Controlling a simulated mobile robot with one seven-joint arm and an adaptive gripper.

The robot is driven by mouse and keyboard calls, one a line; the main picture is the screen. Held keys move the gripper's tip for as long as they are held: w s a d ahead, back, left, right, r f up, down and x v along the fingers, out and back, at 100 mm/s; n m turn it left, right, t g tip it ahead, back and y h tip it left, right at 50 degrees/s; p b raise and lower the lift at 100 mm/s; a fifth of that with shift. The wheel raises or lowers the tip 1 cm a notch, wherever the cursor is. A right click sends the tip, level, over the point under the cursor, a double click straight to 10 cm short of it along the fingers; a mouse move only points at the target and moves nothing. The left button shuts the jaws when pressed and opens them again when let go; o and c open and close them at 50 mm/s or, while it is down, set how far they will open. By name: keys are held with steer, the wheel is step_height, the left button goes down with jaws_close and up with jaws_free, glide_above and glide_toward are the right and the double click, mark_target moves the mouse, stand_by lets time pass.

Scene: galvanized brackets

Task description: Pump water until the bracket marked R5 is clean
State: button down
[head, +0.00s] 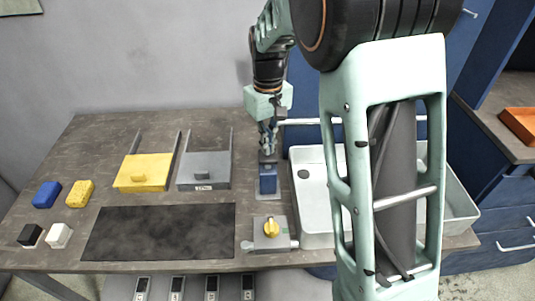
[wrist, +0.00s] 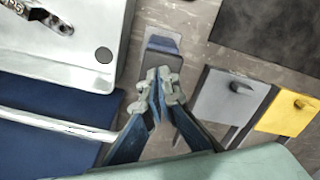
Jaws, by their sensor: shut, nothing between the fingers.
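A metal bracket (wrist: 50,20) with dark patches lies in the white basin (wrist: 88,80), seen at the upper left of the wrist view. Its mark is partly visible and ends in what looks like a 5; I cannot read it surely. In the head view my arm hides much of the basin (head: 312,226), and the bracket is not seen. A blue block with a dark grey top (head: 268,181), perhaps the pump, stands left of the basin. My gripper (head: 268,152) is shut and empty, pointing down just above or at this block; contact is unclear. The fingertips (wrist: 159,84) overlap its top in the wrist view.
A grey box with a yellow knob (head: 271,228) stands in front of the block. Yellow (head: 143,172) and grey (head: 205,170) handled blocks, a dark mat (head: 160,232), blue (head: 46,194) and yellow (head: 80,193) sponges are left. A white bar (head: 305,122) runs behind the basin.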

steer(key=shift+f+b, duration=1.1)
steer(key=shift+f, duration=0.75)
steer(key=shift+s, duration=0.1)
steer(key=shift+r+p, duration=1.75)
steer(key=shift+r, duration=0.6)
steer(key=shift+f, duration=0.1)
